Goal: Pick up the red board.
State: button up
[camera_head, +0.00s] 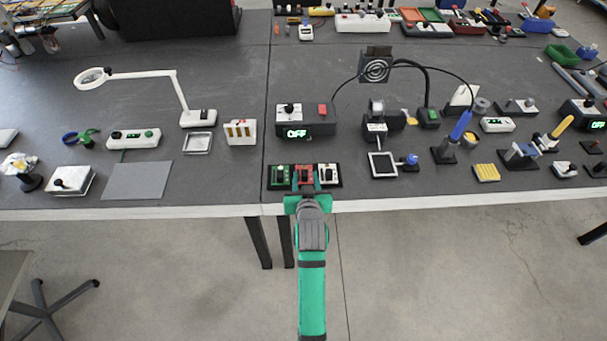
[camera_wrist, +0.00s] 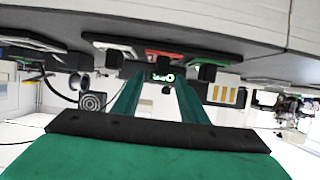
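The red board (camera_head: 305,172) lies in the middle of a dark holder (camera_head: 338,184) at the table's front edge, with a green board (camera_head: 281,174) on its left and a white board (camera_head: 328,172) on its right. Each board carries a dark upright block. My gripper (camera_head: 307,196) is at the table's front edge, in line with the red board.
A power box (camera_head: 307,122) reading OFF stands behind the boards. A small tray with a screen-like top (camera_head: 383,165) is to the right, and a grey mat (camera_head: 137,181) lies to the left. The table top between mat and holder is bare.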

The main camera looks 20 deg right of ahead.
aim_at(304, 173)
jog(key=shift+w+d+f, duration=0.2)
jog(key=shift+w+d, duration=0.15)
jog(key=shift+d, duration=0.05)
jog(key=w, duration=0.1)
jog(key=w+f, duration=0.1)
jog(key=w, duration=0.1)
jog(key=shift+w+f, duration=0.1)
jog(key=shift+f, duration=0.05)
jog(key=shift+w+d+f, duration=0.1)
jog(key=shift+w+f, duration=0.1)
jog(key=shift+w, duration=0.15)
jog(key=shift+d, duration=0.1)
grip_shut()
